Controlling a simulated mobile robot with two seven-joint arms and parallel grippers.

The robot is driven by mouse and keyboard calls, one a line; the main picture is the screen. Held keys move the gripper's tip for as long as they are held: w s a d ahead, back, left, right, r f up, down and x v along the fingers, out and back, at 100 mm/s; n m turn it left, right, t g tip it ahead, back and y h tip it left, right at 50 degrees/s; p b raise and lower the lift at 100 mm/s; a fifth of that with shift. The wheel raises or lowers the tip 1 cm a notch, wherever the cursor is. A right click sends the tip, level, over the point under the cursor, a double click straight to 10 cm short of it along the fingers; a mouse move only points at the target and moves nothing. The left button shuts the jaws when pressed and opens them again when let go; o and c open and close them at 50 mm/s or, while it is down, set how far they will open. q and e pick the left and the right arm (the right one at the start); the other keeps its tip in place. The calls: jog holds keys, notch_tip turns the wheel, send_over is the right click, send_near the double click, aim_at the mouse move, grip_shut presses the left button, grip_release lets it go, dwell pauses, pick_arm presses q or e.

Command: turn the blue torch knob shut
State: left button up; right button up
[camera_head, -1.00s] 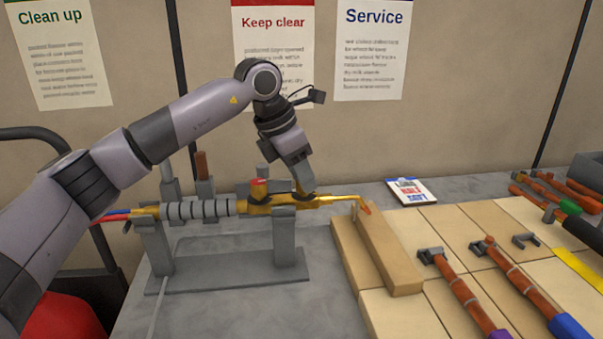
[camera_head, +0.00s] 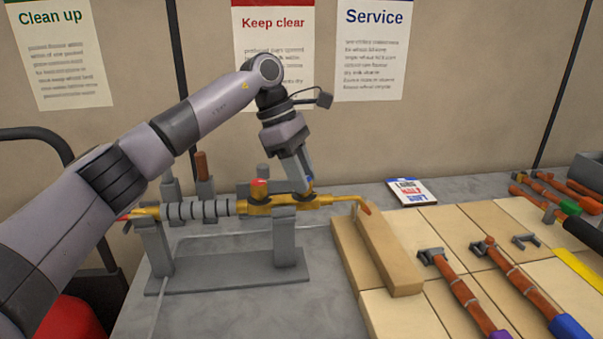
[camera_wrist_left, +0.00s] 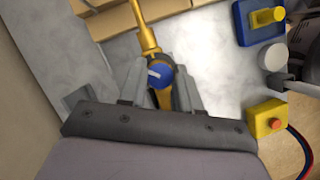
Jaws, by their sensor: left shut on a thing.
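The brass torch (camera_head: 262,207) lies level across a grey stand (camera_head: 285,245), its bent tip pointing right. My left gripper (camera_head: 306,190) comes down from above onto the torch's right part. In the left wrist view the round blue torch knob (camera_wrist_left: 160,75), with a pale line across its face, sits between the two grey fingers of my left gripper (camera_wrist_left: 160,84). The fingers are shut on it. In the head view the knob is mostly hidden by the gripper. My right gripper is not in view.
A red knob (camera_head: 259,184) stands on the torch left of my gripper. Wooden blocks (camera_head: 388,262) lie under the tip. Several torches or tools (camera_head: 462,292) lie on pale tiles at the right. A small sign card (camera_head: 410,192) lies behind. Grey tabletop shows in front of the stand.

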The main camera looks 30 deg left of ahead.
pick_arm(q)
jog(key=m+g, duration=0.1)
jog(key=m, duration=0.3)
jog(key=shift+w+r+m+g, duration=0.1)
jog(key=shift+m+g, duration=0.2)
jog(key=shift+g, duration=0.1)
jog(key=m, duration=0.2)
jog(key=m+g, duration=0.1)
jog(key=m, duration=0.1)
jog(key=shift+w+g+y, duration=0.1)
jog(key=shift+g+y, duration=0.2)
jog(key=shift+y, duration=0.1)
jog(key=shift+m, duration=0.4)
jog(key=o, duration=1.1)
jog(key=shift+c, duration=0.2)
